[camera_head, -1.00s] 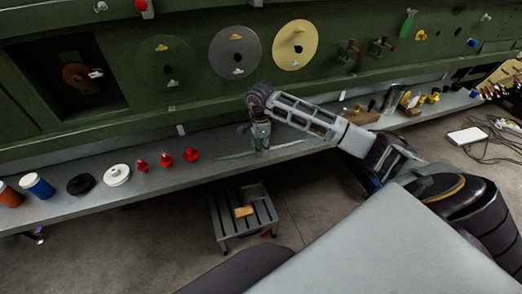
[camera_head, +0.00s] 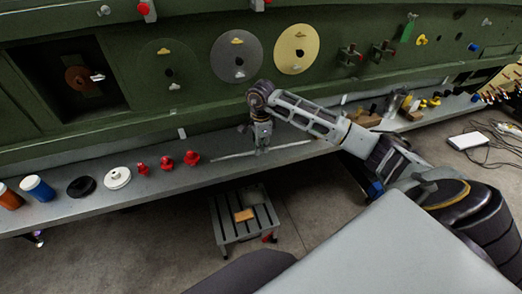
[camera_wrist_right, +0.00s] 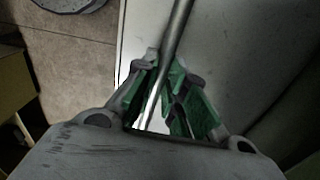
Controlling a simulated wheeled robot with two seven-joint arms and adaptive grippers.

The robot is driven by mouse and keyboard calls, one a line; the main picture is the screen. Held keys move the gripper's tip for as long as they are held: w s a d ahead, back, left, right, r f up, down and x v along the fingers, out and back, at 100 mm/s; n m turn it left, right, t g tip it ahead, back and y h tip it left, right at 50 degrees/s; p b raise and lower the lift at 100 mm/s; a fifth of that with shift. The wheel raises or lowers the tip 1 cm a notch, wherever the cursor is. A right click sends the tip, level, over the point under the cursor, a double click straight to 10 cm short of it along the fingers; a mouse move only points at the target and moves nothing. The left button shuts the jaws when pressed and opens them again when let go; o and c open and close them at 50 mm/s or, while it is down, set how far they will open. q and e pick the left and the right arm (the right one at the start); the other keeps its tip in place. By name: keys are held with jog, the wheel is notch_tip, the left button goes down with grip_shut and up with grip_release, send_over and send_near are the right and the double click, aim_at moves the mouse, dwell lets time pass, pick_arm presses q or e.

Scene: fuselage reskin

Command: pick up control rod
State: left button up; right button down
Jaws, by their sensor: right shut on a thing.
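The control rod (camera_head: 288,145) is a thin, light metal rod lying lengthwise along the grey shelf, with an end showing on each side of my right gripper (camera_head: 261,152). In the right wrist view the rod (camera_wrist_right: 178,25) runs between the green-padded fingers of my right gripper (camera_wrist_right: 168,108), which are shut on it. The gripper points down at the shelf. I cannot tell whether the rod is clear of the shelf surface. My left gripper is not in view.
The grey shelf (camera_head: 110,205) runs along the green fuselage panel (camera_head: 190,100). Red knobs (camera_head: 165,162), a white disc (camera_head: 117,177) and a black disc (camera_head: 81,186) stand to the left. A wooden block (camera_head: 366,118) lies to the right. A slatted stool (camera_head: 232,231) stands below.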

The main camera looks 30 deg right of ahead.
jog(key=shift+r+b, duration=0.65)
jog(key=shift+r, duration=3.45)
